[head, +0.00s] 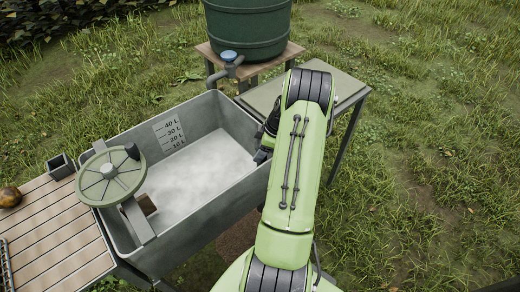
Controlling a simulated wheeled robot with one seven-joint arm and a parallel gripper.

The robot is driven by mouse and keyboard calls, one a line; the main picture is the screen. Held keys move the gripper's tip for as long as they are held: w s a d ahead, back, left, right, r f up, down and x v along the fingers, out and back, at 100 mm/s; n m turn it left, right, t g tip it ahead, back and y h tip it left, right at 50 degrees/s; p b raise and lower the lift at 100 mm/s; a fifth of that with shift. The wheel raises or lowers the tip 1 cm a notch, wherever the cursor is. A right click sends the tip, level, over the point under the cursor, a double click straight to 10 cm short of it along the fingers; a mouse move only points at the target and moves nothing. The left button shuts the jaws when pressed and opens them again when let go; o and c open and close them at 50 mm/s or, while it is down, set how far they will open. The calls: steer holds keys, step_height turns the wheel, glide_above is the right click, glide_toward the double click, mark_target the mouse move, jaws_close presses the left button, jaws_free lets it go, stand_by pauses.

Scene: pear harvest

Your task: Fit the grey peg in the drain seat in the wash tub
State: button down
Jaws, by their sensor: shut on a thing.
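The grey wash tub (191,222) stands left of my arm, with a pale, cloudy floor or water inside and a litre scale on its back wall. My gripper (262,156) is at the tub's right wall, mostly hidden behind my green arm. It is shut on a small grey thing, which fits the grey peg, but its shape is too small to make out. I cannot make out the drain seat in the tub.
A green handwheel (110,178) on a bar spans the tub's left end. A slatted table (55,240) with a brownish pear (10,197) is at left. A green barrel (247,25) with a blue-topped tap (229,57) stands behind. A side table (345,88) stands behind my arm.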

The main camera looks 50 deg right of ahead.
steer(key=shift+f+b, duration=0.8)
steer(key=shift+f, duration=0.25)
steer(key=shift+s+a+f+b, duration=0.25)
steer(key=shift+f+b, duration=0.25)
steer(key=shift+b, duration=0.1)
steer(key=shift+c, duration=0.6)
jaws_free()
steer(key=shift+o, duration=0.6)
steer(key=shift+w+d+r+p, duration=0.15)
steer(key=shift+r+p, duration=0.2)
steer(key=shift+r, duration=0.2)
steer(key=shift+w+d+r+p, duration=0.1)
steer(key=shift+r+p, duration=0.25)
steer(key=shift+r, duration=0.15)
steer(key=shift+r+p, duration=1.15)
steer(key=shift+r, duration=1)
